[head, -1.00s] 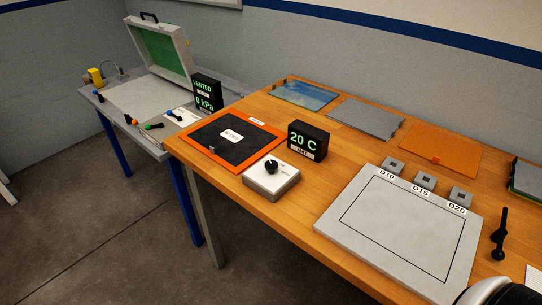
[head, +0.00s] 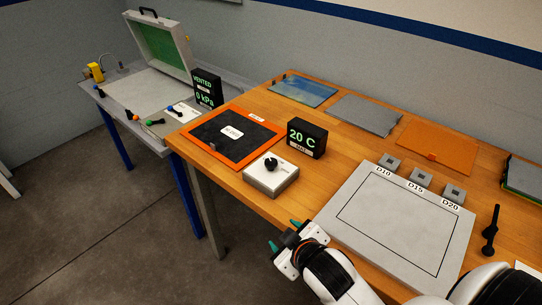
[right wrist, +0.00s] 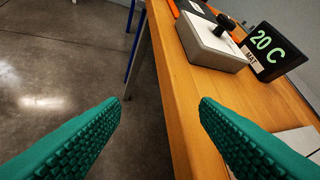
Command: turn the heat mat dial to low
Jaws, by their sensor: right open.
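The heat mat dial is a black knob (head: 271,164) on a light grey control box (head: 271,182) near the front edge of the wooden table. The knob also shows at the top of the right wrist view (right wrist: 224,22). The heat mat (head: 209,147) is a black sheet with an orange border, left of the box. A black display (head: 307,139) behind the box reads 20 C. My right gripper (head: 284,235) is open and empty, in front of the table edge and short of the box. Its green fingers (right wrist: 160,120) are spread apart. My left gripper is not in view.
A grey plate (head: 345,240) marked D10, D15 and D20 lies right of the box. Blue, grey and orange sheets (head: 437,147) lie at the back. A black tool (head: 490,232) stands at right. Another bench with an open case (head: 160,50) is at left.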

